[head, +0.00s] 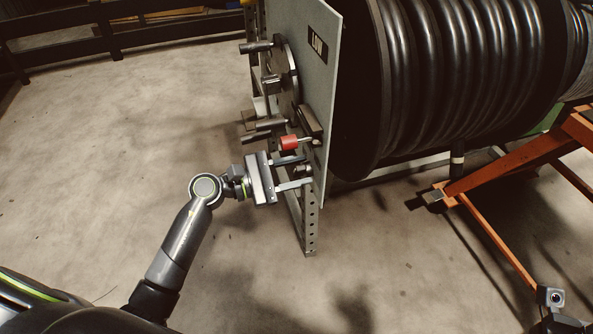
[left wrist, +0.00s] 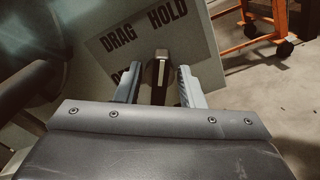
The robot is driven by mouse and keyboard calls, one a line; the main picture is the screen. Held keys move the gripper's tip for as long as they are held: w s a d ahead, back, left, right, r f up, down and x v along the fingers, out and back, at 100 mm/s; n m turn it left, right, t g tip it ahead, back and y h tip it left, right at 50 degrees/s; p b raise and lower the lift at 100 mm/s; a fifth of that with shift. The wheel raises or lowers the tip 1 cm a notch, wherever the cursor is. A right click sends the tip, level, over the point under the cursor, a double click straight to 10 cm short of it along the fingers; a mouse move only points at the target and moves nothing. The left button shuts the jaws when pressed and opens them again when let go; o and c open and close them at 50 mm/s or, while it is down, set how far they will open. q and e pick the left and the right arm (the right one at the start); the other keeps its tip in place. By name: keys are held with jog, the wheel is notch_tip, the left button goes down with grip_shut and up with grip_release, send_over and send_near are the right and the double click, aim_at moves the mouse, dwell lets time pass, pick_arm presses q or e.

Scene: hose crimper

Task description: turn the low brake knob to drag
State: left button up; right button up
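The low brake knob (left wrist: 161,68) is a dark knob with a pale end, on a grey panel in the left wrist view. Its bar lies near upright in the picture, below the gap between the printed words DRAG (left wrist: 118,36) and HOLD (left wrist: 167,13). A third word at the lower left is mostly hidden. In the head view the panel (head: 325,95) is seen edge-on, with a LOW plate near its top. My left gripper (head: 308,170) is at the panel's lower edge. Its fingers (left wrist: 158,88) stand either side of the knob, open, with gaps visible.
A red-handled lever (head: 289,143) sticks out just above my left gripper, with a dark wheel with handles (head: 285,80) above it. A large hose reel (head: 450,70) fills the space behind the panel. An orange frame (head: 520,160) stands at right. The floor at left is clear.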

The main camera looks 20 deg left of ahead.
pick_arm(q)
jog(key=shift+d, duration=0.1)
jog(key=c, duration=0.6)
